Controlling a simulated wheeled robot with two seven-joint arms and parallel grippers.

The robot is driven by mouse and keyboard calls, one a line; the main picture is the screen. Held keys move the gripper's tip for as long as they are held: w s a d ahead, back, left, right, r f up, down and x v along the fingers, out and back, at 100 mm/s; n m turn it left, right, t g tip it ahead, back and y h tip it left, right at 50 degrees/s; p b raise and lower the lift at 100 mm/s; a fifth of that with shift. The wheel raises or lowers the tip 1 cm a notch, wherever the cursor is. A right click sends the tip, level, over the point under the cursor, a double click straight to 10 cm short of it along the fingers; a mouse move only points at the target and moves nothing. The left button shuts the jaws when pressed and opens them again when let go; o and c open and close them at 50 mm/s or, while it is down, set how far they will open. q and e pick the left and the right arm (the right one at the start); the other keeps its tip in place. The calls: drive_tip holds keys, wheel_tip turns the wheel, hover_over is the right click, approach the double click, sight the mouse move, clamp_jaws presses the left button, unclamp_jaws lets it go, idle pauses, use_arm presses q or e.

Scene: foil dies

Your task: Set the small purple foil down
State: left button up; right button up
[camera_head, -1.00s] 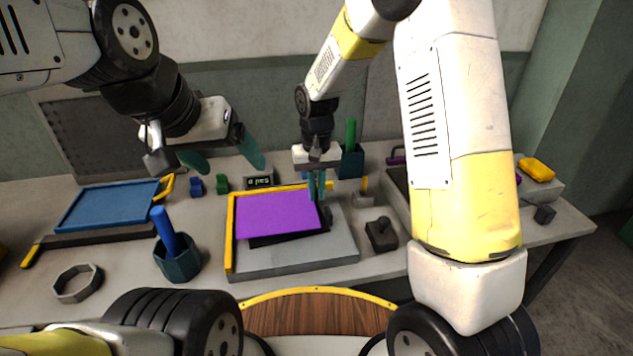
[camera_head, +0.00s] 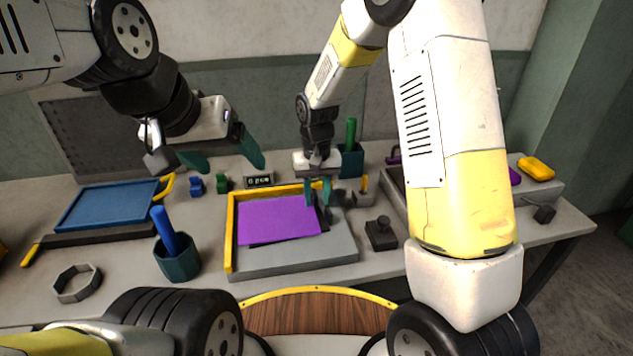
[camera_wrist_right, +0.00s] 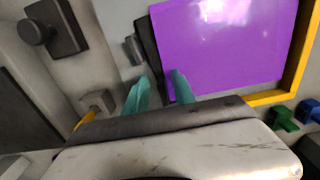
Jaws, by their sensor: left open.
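The purple foil (camera_head: 277,221) lies on the grey plate (camera_head: 300,262), inside the corner of its yellow edge strips, over a dark piece (camera_head: 325,217) that shows at its right side. The foil also shows in the right wrist view (camera_wrist_right: 225,45). My right gripper (camera_head: 318,194) is open just at the foil's right edge; in the right wrist view its teal fingers (camera_wrist_right: 158,85) stand apart with nothing gripped between them. One fingertip overlaps the foil's edge in that view; contact is unclear.
A blue framed screen (camera_head: 110,204) lies at left. A teal cup with a blue handle (camera_head: 178,258) and a dark ring (camera_head: 77,283) stand in front. A black knobbed block (camera_head: 381,234) is right of the plate. A small display (camera_head: 259,180) stands behind it.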

wheel_tip(320, 180, up, 12)
drive_tip(key=f, duration=0.1)
drive_tip(key=s+d+r+t+y, duration=0.2)
drive_tip(key=s+d+r+t, duration=0.1)
drive_tip(key=s+d+r, duration=0.7)
drive_tip(key=s+d+r+m+t, duration=0.1)
drive_tip(key=s+d+r+t, duration=0.2)
drive_tip(key=s, duration=0.7)
drive_tip(key=shift+d+m, duration=0.3)
drive_tip(key=shift+d, duration=0.3)
